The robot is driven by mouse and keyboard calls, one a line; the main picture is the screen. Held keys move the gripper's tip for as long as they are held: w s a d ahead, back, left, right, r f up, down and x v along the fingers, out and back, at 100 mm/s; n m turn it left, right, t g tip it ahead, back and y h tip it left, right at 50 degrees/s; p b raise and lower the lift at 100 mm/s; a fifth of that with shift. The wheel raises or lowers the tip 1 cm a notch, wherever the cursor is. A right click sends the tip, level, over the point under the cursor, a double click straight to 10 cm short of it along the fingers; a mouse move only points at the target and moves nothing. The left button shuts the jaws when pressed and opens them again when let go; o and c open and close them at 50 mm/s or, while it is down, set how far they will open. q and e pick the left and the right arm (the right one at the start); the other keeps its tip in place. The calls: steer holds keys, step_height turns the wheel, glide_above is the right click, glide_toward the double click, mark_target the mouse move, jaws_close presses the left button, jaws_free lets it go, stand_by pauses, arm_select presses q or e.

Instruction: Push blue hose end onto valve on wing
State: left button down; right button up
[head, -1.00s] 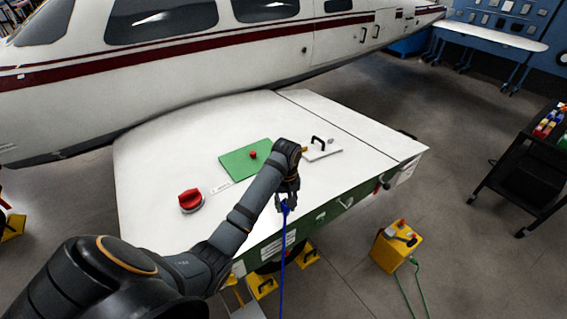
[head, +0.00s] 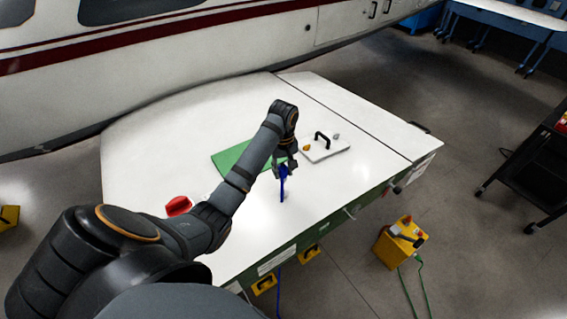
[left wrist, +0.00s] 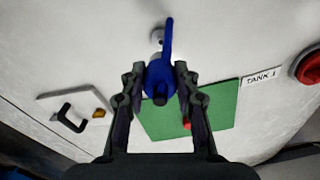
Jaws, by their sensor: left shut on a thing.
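My left gripper (head: 285,165) is shut on the blue hose end (left wrist: 160,78), over the white wing (head: 345,190). In the head view the blue hose (head: 282,190) runs down from the fingers across the wing top, and a piece shows below the wing edge. In the left wrist view a small silver fitting (left wrist: 156,36) on the wing shows just beyond the hose end, partly behind the hose. I cannot tell whether this is the valve or whether they touch. My right gripper is not in view.
A green mat (head: 230,158) with a red knob (left wrist: 187,123) lies beside the gripper. A plate with a black handle (head: 322,138) is to its right. A red cap (head: 178,206) stands to the left. A yellow box (head: 398,245) is on the floor. The wing's right part is clear.

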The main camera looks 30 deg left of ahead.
mark_target(283, 181)
arm_select(q)
steer(key=shift+s+d+f, duration=0.2)
steer(key=shift+s+f, duration=0.05)
steer(key=shift+f, duration=0.25)
steer(key=shift+s+d+f, duration=0.15)
steer(key=shift+s+f, duration=0.1)
steer(key=shift+f, duration=0.2)
steer(key=shift+w+a+f, duration=0.15)
steer(key=shift+w+f, duration=0.05)
steer(key=shift+f, duration=0.45)
steer(key=shift+w+a+f, duration=0.1)
steer(key=shift+w+f, duration=0.05)
steer(key=shift+f, duration=0.5)
steer(key=shift+s+d+r, duration=0.1)
steer(key=shift+s, duration=0.05)
steer(key=shift+f, duration=0.2)
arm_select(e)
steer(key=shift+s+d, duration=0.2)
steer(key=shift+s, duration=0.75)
arm_select(q)
steer(key=shift+d+f, duration=0.1)
steer(key=shift+f, duration=0.05)
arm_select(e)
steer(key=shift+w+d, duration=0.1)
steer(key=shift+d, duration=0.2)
arm_select(q)
steer(key=shift+f, duration=0.15)
